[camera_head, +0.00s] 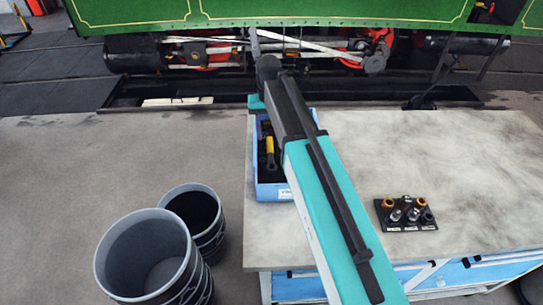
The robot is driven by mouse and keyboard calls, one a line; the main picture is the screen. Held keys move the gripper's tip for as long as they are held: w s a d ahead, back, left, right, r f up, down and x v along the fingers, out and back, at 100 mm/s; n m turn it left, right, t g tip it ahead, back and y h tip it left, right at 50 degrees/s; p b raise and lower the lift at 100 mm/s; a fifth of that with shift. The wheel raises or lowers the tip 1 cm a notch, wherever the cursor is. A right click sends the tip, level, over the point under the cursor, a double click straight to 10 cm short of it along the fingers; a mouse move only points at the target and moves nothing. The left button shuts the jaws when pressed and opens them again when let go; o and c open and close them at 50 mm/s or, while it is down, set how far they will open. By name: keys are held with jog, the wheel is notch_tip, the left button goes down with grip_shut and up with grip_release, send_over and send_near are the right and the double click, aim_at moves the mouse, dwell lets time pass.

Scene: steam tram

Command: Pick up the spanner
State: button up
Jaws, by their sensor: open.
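I cannot make out a spanner for certain. A blue open tray (273,191) stands at the left end of the worktable, partly behind my teal and black arm. In it lies a tool with a yellow part (269,144) and a dark end; it is too small to tell whether this is the spanner. A dark purple item (264,128) lies behind it in the tray. My arm reaches from the front over the table to the tray's far side. My gripper is hidden behind the arm.
A black rack with several metal and orange fittings (405,213) stands on the grey worktable (470,170), whose middle is clear. Two grey bins, one nearer (150,258) and one behind (197,218), stand left of it. A green steam tram (300,12) stands beyond.

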aim_at(270, 148)
jog(key=shift+f, duration=0.6)
jog(key=shift+d+f+b, duration=0.2)
jog(key=shift+f+b, duration=1.7)
jog(key=shift+f, duration=0.7)
grip_shut()
